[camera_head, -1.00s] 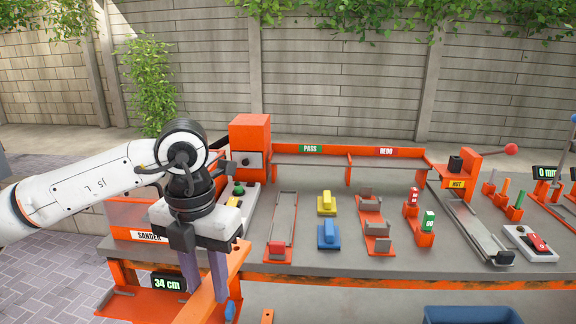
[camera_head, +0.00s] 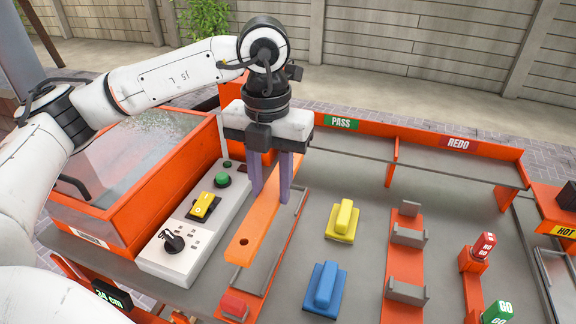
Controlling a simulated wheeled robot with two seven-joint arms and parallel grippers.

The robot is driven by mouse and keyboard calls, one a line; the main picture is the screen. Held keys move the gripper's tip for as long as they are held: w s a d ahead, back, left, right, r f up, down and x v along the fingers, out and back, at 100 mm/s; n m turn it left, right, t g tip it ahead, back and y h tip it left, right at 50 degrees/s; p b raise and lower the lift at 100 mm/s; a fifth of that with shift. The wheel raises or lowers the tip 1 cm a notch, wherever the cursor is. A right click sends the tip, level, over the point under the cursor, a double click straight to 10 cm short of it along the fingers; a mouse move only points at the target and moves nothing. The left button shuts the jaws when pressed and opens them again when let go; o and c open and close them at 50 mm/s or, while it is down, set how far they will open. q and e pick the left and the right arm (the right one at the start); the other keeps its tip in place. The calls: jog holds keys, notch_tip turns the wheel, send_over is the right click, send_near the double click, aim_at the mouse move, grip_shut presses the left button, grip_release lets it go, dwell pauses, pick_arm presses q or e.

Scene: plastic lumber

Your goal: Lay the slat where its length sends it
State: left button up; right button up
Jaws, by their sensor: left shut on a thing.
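My left gripper (camera_head: 270,197) is shut on an orange slat (camera_head: 252,228) and holds it over the bench, above a grey-topped channel (camera_head: 284,235). The slat lies lengthwise, its near end with a dark hole toward me; the gap below it cannot be judged. The PASS shelf (camera_head: 362,149) and the REDO shelf (camera_head: 450,176) stand side by side at the back, split by an orange divider. A display (camera_head: 112,294) at the lower left reads 34 cm. My right gripper is not in view.
An orange sander box (camera_head: 150,190) and a white control panel (camera_head: 178,254) stand left of the slat. A yellow block (camera_head: 343,220), a blue block (camera_head: 325,288), an orange rack (camera_head: 406,262) and NO GO and GO (camera_head: 497,312) blocks stand to the right.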

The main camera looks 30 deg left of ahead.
aim_at(273, 234)
pick_arm(q)
jog(key=shift+s+r, duration=0.1)
jog(key=shift+s, duration=0.2)
jog(key=shift+w, duration=0.15)
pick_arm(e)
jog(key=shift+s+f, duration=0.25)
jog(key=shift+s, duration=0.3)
